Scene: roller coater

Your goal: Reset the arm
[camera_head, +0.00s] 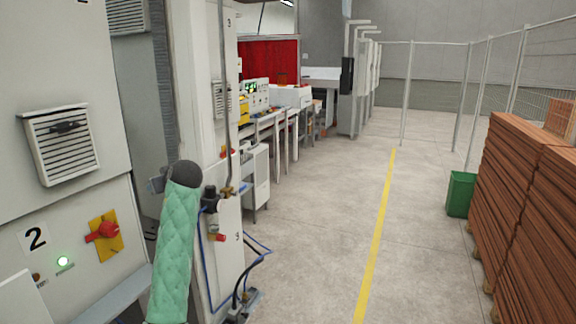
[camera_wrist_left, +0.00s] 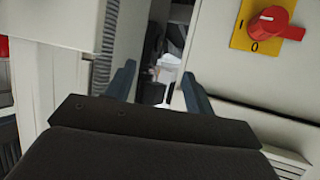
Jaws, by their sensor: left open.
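My left arm, in a green quilted sleeve (camera_head: 173,255), rises from the bottom of the head view in front of the machine. Its dark wrist is at the top, and a small part of the left gripper (camera_head: 156,184) shows beside it, toward the machine. In the left wrist view, the two fingers of the left gripper (camera_wrist_left: 159,85) stand wide apart with nothing between them. A red rotary switch (camera_head: 105,233) on a yellow plate sits on the machine front, left of the arm. It also shows in the left wrist view (camera_wrist_left: 270,20), apart from the right-hand finger. My right gripper is out of view.
The pale machine (camera_head: 60,135) with a vent and a lit green button (camera_head: 64,262) fills the left side. Blue hoses (camera_head: 205,270) hang close right of the arm. Brown stacked boards (camera_head: 520,200) and a green bin (camera_head: 460,193) stand right. The floor between is clear.

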